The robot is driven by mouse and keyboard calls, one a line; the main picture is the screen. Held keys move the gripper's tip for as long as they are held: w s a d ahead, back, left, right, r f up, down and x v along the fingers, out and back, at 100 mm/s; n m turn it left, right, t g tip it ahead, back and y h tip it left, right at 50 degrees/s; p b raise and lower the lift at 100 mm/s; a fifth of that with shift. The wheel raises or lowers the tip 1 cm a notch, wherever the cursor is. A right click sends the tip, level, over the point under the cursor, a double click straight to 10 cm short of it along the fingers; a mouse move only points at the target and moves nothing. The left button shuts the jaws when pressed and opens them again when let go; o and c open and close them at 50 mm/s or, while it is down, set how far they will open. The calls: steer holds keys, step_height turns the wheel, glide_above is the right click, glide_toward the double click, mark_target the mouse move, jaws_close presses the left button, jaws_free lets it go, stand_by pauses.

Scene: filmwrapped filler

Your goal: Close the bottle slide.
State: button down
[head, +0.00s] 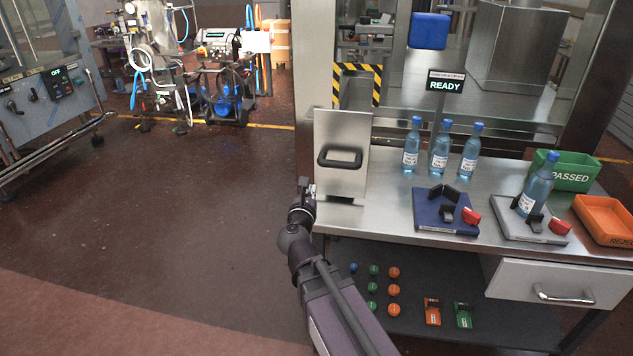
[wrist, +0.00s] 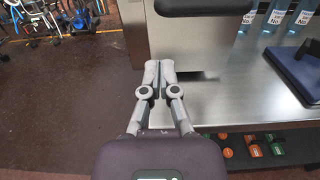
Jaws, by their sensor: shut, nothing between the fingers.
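The bottle slide appears to be the upright steel plate (head: 357,130) with a black bar handle (head: 339,165) at the left end of the steel bench. My gripper (head: 308,188) is at the bench's left end, close to the plate's lower left edge and below the handle's level. In the wrist view my gripper (wrist: 158,68) has its two fingers together with nothing between them. A dark rounded bar, seemingly the handle (wrist: 205,6), crosses the top of that view, apart from the fingertips. Three blue bottles (head: 439,150) stand right of the plate.
A blue pad (head: 425,222) and a grey pad (head: 508,229) holding a bottle (head: 537,187) lie on the bench (head: 385,205). A green PASSED bin (head: 570,168) and an orange bin (head: 607,218) stand at right. A READY sign (head: 444,86) stands behind.

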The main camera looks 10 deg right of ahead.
steer(key=x, duration=1.3)
steer(key=shift+w, duration=0.3)
steer(key=shift+d, duration=0.1)
